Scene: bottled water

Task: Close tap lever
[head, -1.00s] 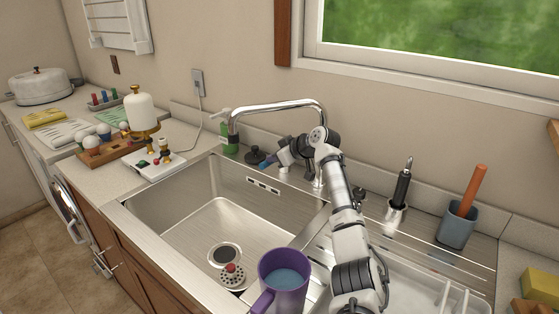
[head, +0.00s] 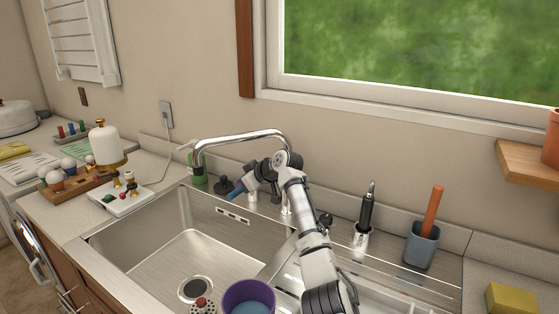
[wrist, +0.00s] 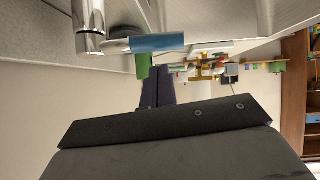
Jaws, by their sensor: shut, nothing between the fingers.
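The chrome tap (head: 245,138) arches over the back of the steel sink. A lever with a blue handle (head: 236,190) sits behind the sink's back edge, pointing left. In the wrist view the blue handle (wrist: 157,43) joins a chrome body (wrist: 88,28) at the upper left. My gripper (head: 247,179) is beside the lever in the head view. In the wrist view its dark fingers (wrist: 157,72) are together and empty, their tips close to the handle. I cannot tell whether they touch it. My wrist partly hides the tap's base.
A dark stopper (head: 223,185) and a green bottle (head: 198,172) are left of the lever. A brush in a holder (head: 366,215) and a grey cup (head: 421,246) stand to the right. The basin is largely clear.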

